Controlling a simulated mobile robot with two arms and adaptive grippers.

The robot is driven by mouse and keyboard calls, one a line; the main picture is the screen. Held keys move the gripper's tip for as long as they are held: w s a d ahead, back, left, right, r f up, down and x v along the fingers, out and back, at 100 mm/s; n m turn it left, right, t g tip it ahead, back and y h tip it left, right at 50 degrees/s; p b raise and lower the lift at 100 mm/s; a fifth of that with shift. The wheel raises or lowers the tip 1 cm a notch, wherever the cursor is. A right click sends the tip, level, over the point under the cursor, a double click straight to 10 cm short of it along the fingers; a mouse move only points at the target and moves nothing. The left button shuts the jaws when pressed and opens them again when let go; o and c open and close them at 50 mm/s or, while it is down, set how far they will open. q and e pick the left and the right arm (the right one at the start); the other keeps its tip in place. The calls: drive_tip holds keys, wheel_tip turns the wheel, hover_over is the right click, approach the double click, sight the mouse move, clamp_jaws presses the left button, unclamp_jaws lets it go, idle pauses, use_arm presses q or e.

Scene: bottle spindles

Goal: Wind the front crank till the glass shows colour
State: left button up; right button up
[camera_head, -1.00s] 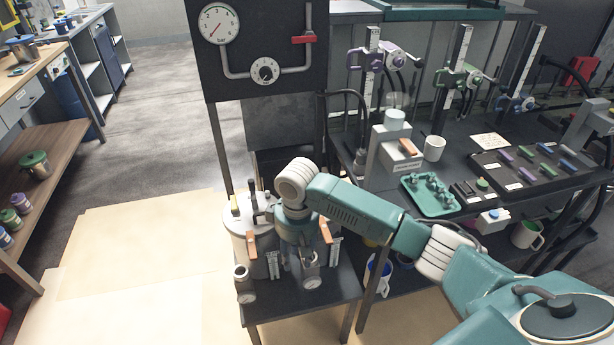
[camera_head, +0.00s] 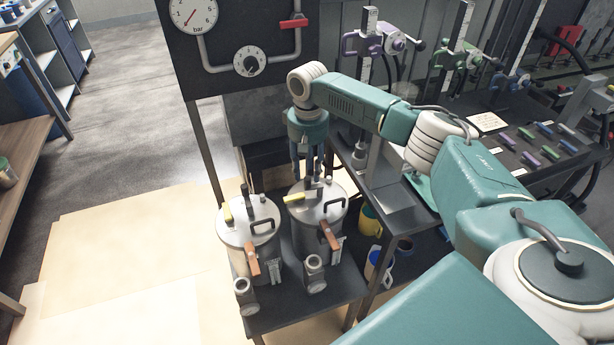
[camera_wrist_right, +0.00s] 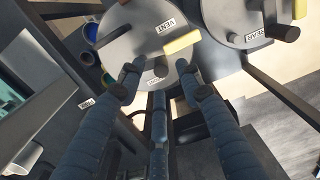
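Two metal pots stand side by side, a left pot (camera_head: 250,233) and a right pot (camera_head: 305,212), each with an orange-handled arm; the right pot's (camera_head: 330,235) hangs at its front. Small grey cylindrical fittings sit at the front, right (camera_head: 315,266) and left (camera_head: 245,291); I see no colour in them. My right gripper (camera_head: 308,178) points down over the back of the right pot's lid. The other lid there reads REAR. My left gripper is not in view.
A gauge panel (camera_head: 240,35) stands behind the pots. Right of them is a dark bench with clamped spindles (camera_head: 372,43). Bottles and cups (camera_head: 375,268) sit on a lower shelf. Tan flooring (camera_head: 130,255) at the left is clear.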

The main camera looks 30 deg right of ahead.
sight(307, 178)
wheel_tip(307, 178, down, 4)
drive_tip(key=shift+w+f, duration=0.1)
drive_tip(key=shift+f, duration=0.05)
drive_tip(key=shift+c, duration=0.8)
drive_tip(key=c, duration=0.5)
clamp_jaws()
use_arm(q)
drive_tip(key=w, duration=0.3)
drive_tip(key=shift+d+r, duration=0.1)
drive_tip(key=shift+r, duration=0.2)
